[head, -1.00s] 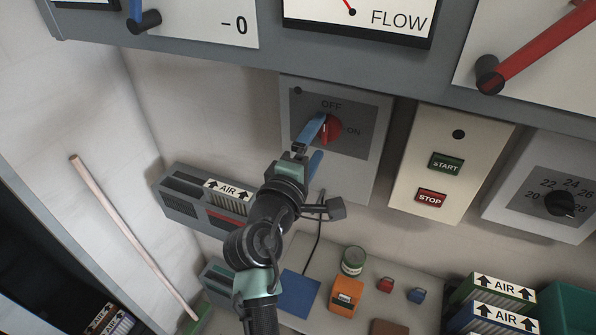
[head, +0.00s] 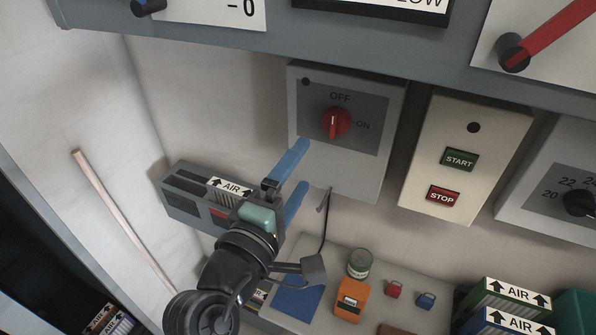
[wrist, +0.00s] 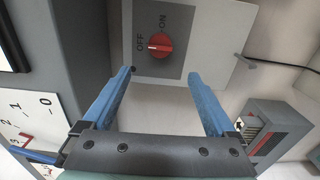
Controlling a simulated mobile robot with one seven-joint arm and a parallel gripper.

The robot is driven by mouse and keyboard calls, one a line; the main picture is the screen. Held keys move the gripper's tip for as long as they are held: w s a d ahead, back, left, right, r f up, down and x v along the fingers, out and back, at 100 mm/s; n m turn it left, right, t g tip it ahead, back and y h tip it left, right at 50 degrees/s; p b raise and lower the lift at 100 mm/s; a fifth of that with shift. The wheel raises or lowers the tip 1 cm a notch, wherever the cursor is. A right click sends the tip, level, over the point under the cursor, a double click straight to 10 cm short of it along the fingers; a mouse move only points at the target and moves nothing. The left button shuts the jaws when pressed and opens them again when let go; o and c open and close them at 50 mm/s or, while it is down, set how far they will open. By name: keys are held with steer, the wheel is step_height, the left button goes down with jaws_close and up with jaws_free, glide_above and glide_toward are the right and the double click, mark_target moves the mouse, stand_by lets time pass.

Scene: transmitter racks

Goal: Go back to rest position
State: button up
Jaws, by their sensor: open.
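My gripper (head: 300,172) is open and empty, with two blue fingers. In the head view it is below and left of the red rotary knob (head: 336,122) on the grey OFF/ON switch box (head: 345,185). Nothing is between the fingers.
A START/STOP panel (head: 466,120) is right of the switch box. A grey AIR unit (head: 188,195) is behind my gripper. A wooden pole (head: 120,215) leans at left.

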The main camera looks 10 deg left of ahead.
steer(key=s+d+r+m+t+y+b, duration=0.2)
steer(key=r+m+t, duration=0.5)
steer(key=r, duration=1.3)
steer(key=s+d+r+m+t+y, duration=0.2)
steer(key=s+r+m+t+y, duration=0.1)
steer(key=s+r+m, duration=0.4)
steer(key=s+r, duration=0.3)
steer(key=r, duration=0.3)
steer(key=shift+d+r+m+y, duration=0.25)
steer(key=shift+r+m+y, duration=0.05)
steer(key=shift+f, duration=0.15)
